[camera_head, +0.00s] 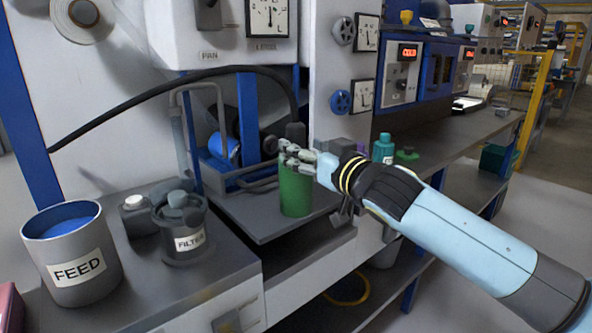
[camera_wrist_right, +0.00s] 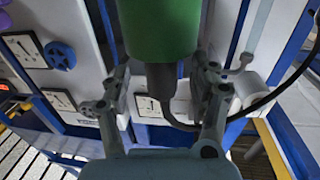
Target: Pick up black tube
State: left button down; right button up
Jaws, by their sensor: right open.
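The black tube (camera_head: 240,69) arches from the left across the machine front and bends down to a thick dark end above the green cylinder (camera_head: 295,192). My right gripper (camera_head: 290,156) reaches in from the right at the top of the green cylinder, by the tube's end. In the right wrist view my right gripper (camera_wrist_right: 163,85) is open, with one finger on each side of the tube's dark end (camera_wrist_right: 161,82). The green cylinder (camera_wrist_right: 160,28) joins this dark end in that view. I cannot tell whether the fingers touch it. My left gripper is not in view.
A grey FEED bucket (camera_head: 75,268) with blue contents and a FILTER pot (camera_head: 185,242) stand on the left bench. A teal bottle (camera_head: 384,150) stands behind my right arm. A grey shelf (camera_head: 262,226) lies under the green cylinder, and blue posts flank the machine.

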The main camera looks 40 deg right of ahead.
aim_at(296, 123)
jog(key=w, duration=0.3)
jog(key=shift+w, duration=0.1)
jog(key=shift+c, duration=0.7)
jog(key=shift+r, duration=0.1)
grip_shut()
notch_tip(296, 123, up, 9)
jog(key=shift+r+p, duration=0.15)
jog(key=shift+p, duration=0.85)
notch_tip(296, 123, up, 4)
jog(key=p, duration=0.2)
jog(key=shift+f+p, duration=0.25)
jog(key=shift+p, duration=0.1)
notch_tip(296, 123, up, 12)
jog(key=p, duration=1.2)
